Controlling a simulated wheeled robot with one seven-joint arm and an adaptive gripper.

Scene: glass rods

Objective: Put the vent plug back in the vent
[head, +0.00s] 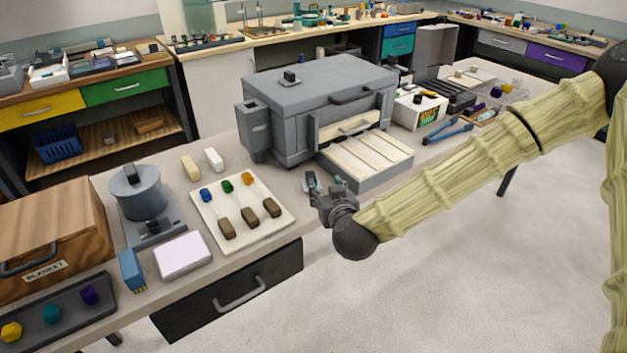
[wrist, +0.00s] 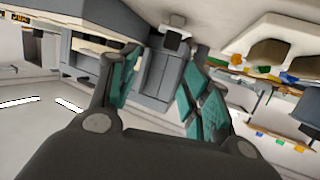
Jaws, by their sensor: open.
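The grey kiln (head: 318,95) stands on the bench with its cream-slatted front tray (head: 365,158) out. A small dark block (head: 291,76) sits on the kiln's top; it may be the vent plug, but I cannot tell whether it is in a hole or beside one. No vent opening shows clearly. My gripper (head: 314,183) is open and empty, in front of the kiln and left of the tray, apart from both. In the wrist view my open fingers (wrist: 160,90) frame grey surfaces that look like part of the kiln (wrist: 158,72).
A white tile (head: 248,210) holds several colour-tipped rods with brown blocks. A grey box (head: 253,130) is on the kiln's left side. A round grey device (head: 140,195), a wooden box (head: 45,225) and a dark tray (head: 55,312) stand left. Blue-handled pliers (head: 447,133) lie right.

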